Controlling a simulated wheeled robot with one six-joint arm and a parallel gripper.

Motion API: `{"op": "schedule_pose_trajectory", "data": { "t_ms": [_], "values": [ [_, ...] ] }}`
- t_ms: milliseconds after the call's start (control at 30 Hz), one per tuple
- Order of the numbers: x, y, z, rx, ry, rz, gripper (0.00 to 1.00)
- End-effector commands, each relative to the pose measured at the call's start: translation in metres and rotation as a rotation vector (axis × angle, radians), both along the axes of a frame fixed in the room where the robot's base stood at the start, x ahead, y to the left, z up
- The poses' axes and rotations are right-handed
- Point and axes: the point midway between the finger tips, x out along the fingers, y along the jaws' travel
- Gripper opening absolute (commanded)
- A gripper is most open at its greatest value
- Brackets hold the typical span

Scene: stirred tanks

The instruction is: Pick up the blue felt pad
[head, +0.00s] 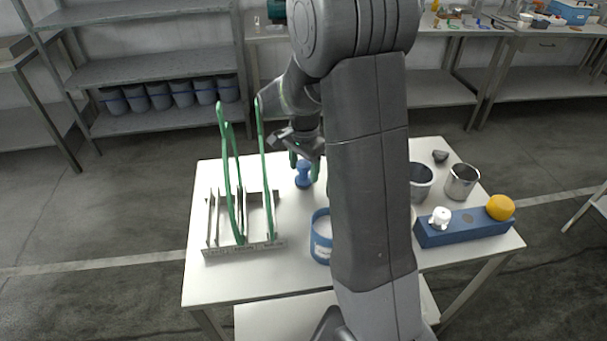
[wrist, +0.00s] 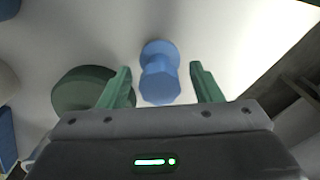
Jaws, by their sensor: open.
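A blue piece shaped like an hourglass (head: 303,176) stands on the white table near its far edge. It is the only blue thing by my gripper and I take it for the blue felt pad; felt cannot be made out. In the wrist view the blue piece (wrist: 160,75) lies between and just beyond the two fingers (wrist: 160,70), with a gap on each side. Nothing is held.
A dark green round thing (wrist: 82,90) lies close left of the left finger. A rack with green loops (head: 245,245) stands left on the table (head: 215,280). A blue-rimmed container (head: 320,240), metal cups (head: 461,181) and a blue block (head: 465,228) with an orange knob (head: 500,207) are nearer or right.

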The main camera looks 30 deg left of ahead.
Motion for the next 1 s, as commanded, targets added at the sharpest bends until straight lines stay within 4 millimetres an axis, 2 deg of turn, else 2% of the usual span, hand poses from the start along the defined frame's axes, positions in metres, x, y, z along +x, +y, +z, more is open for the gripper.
{"op": "schedule_pose_trajectory", "data": {
  "t_ms": [267,500,800,867,1000],
  "values": [
    [0.0,0.0,-0.003,0.0,0.0,0.0,0.56],
    [0.0,0.0,-0.003,0.0,0.0,0.0,0.1],
    [0.0,0.001,0.001,0.002,-0.001,0.0,0.1],
    [0.001,0.001,0.007,0.004,-0.003,0.0,0.1],
    [0.001,0.001,0.033,0.006,-0.005,0.0,0.1]
  ]
}}
